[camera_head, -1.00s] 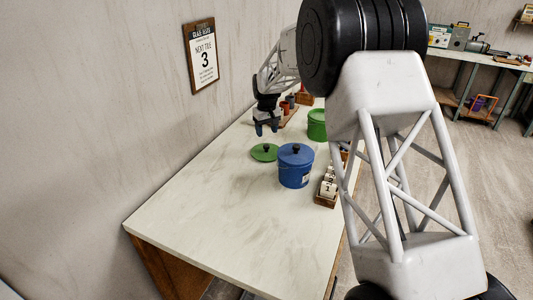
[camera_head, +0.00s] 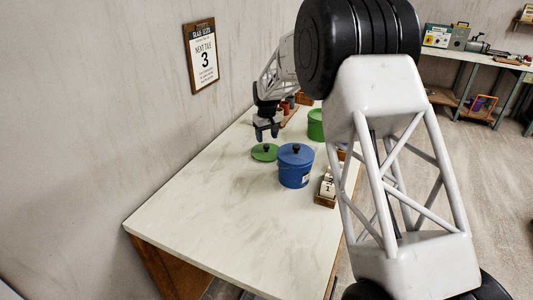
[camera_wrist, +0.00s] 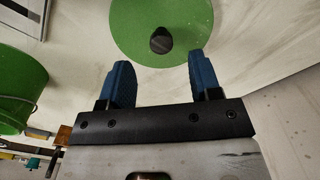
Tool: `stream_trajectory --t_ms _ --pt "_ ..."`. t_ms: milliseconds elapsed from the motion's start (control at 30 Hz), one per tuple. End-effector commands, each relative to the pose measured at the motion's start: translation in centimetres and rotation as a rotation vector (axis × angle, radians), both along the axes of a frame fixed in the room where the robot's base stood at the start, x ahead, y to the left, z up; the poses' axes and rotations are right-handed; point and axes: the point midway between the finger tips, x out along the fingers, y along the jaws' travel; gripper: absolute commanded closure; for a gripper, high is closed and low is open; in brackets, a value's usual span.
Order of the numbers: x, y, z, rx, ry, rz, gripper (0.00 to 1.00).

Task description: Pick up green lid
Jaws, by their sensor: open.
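The green lid (camera_head: 264,153) lies flat on the white table, left of the blue lidded pot (camera_head: 295,167). It has a dark knob in its middle, which shows clearly in the wrist view on the round green lid (camera_wrist: 185,20). My gripper (camera_head: 267,136) is above the table just behind the lid, its fingers pointing down. In the wrist view my gripper (camera_wrist: 160,75) is open with blue fingers apart and nothing between them. The knob lies ahead of the fingertips, roughly between their lines. A green pot (camera_head: 316,125) stands farther back on the right.
A wooden holder with white number tiles (camera_head: 326,190) stands right of the blue pot. Orange items (camera_head: 291,103) stand at the far end of the table. The wall (camera_head: 120,110) runs along the left. The near tabletop (camera_head: 230,220) is clear.

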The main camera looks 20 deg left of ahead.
Motion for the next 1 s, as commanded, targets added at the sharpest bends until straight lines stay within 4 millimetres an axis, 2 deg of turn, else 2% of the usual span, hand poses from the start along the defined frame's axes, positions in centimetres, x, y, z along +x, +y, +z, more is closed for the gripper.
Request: stream_trajectory --t_ms 167,600,1000 --pt "-0.1 0.0 -0.7 -0.001 0.001 0.0 0.42" --pt "-0.3 -0.2 -4.9 0.0 0.0 0.0 0.42" --pt "-0.3 -0.2 -5.2 0.0 0.0 0.0 0.42"
